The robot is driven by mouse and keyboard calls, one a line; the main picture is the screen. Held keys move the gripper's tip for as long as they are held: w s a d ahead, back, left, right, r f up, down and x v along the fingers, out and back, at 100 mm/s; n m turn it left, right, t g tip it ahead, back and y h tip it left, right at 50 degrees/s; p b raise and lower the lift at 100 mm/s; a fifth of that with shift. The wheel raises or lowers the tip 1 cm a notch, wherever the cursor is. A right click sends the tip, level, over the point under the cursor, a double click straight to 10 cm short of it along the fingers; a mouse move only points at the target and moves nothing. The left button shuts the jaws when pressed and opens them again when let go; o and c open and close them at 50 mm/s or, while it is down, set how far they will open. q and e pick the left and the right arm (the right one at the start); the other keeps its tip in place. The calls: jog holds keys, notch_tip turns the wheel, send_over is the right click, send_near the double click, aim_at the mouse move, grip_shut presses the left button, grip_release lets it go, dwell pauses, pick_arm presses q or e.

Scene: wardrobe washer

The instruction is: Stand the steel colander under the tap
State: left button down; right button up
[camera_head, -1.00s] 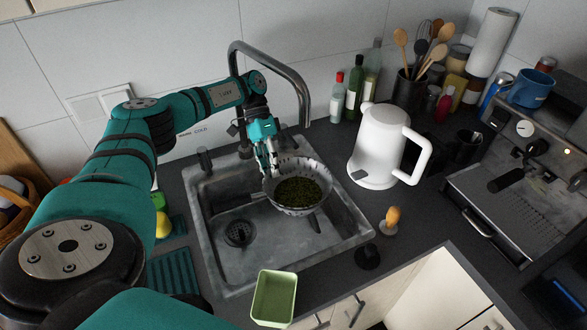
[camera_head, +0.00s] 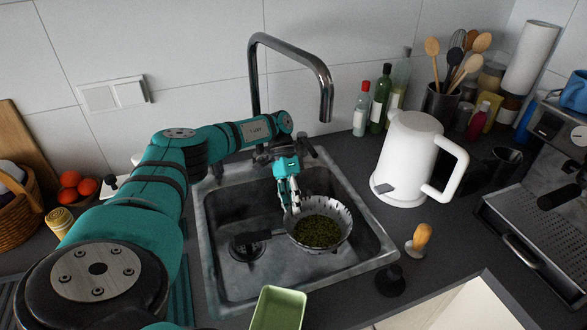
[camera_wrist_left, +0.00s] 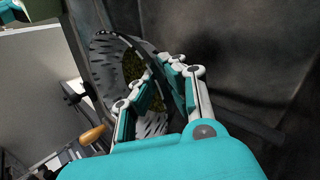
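The steel colander (camera_head: 336,208), a slotted bowl with dark green contents (camera_head: 318,232), is in the right part of the sink basin (camera_head: 222,205), roughly below the spout of the tap (camera_head: 292,45). My left gripper (camera_head: 291,207) is at its back-left rim. In the left wrist view the colander (camera_wrist_left: 103,50) looks tilted, and my left gripper's fingers (camera_wrist_left: 160,95) stand on either side of its rim, closed on it. A dark bar (camera_head: 258,236) runs left from the colander over the drain. I cannot tell whether the colander touches the basin floor. My right gripper is not in view.
A white kettle (camera_head: 408,150) stands right of the sink, with bottles (camera_head: 378,98) behind it. A wooden-handled tool (camera_head: 420,237) and a green container (camera_head: 278,308) are near the front. A coffee machine (camera_head: 540,215) is at the right.

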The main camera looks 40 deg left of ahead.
pick_arm(q)
jog(key=shift+f, duration=0.65)
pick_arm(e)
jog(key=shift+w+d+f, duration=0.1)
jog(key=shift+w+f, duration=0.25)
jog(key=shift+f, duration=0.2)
pick_arm(q)
jog(key=shift+r, duration=0.1)
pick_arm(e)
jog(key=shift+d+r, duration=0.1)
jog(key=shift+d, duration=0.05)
